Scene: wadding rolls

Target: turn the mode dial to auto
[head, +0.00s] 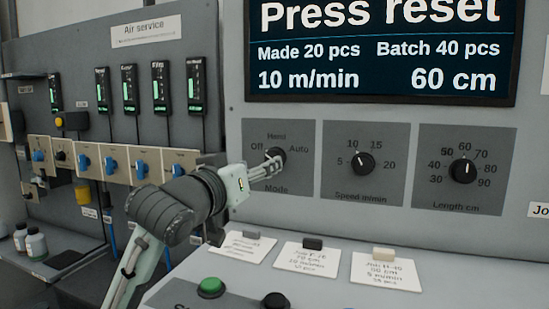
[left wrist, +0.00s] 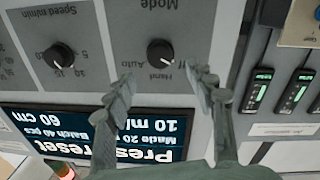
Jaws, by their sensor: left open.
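The mode dial (head: 275,154) is a black knob on a grey plate marked Off, Hand and Auto, left of the speed and length dials. It also shows in the left wrist view (left wrist: 160,52), upside down. Its white mark there points to the lower right, towards the Off side rather than Auto. My left gripper (head: 270,170) is in front of the dial and partly covers it in the head view. In the left wrist view the gripper (left wrist: 163,80) is open and empty, one finger on each side of the dial's line. I cannot tell any contact.
The speed dial (head: 362,163) and length dial (head: 463,170) are to the right. The screen (head: 382,50) above reads Press reset. Job cards (head: 307,258) and a green button (head: 211,286) lie on the ledge below. Blue-knobbed valves (head: 112,167) stand at left.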

